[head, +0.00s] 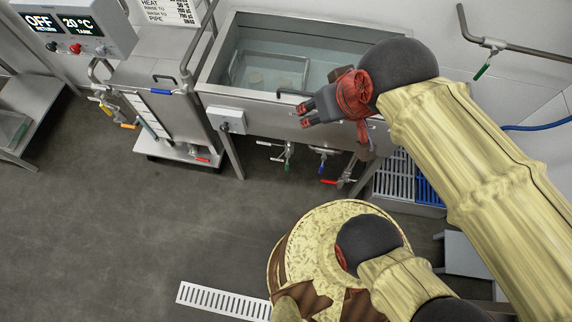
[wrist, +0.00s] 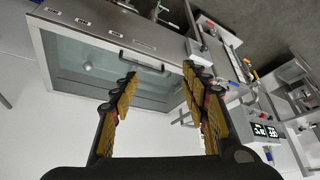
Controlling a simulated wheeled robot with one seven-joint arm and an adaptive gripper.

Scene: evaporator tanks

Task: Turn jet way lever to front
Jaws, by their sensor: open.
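My gripper (head: 306,114) is open and empty, above the front rim of the steel tank (head: 222,62) in the head view. In the wrist view its two fingers (wrist: 159,76) stand wide apart with the tank beyond them. Several coloured valve levers are in the head view. A green lever (head: 287,164), a blue lever (head: 322,168) and a red lever (head: 328,181) are under the tank, below my gripper. A blue lever (head: 161,92), a yellow lever (head: 108,110) and an orange lever (head: 129,126) are on the left unit. I cannot tell which is the jet way lever.
A grey box (head: 227,120) sits on the tank's front left. A display panel (head: 75,28) reads OFF and 20 °C. Blue and grey crates (head: 400,176) stand below my arm. A green-handled pipe valve (head: 483,68) is on the right wall. The left floor is clear.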

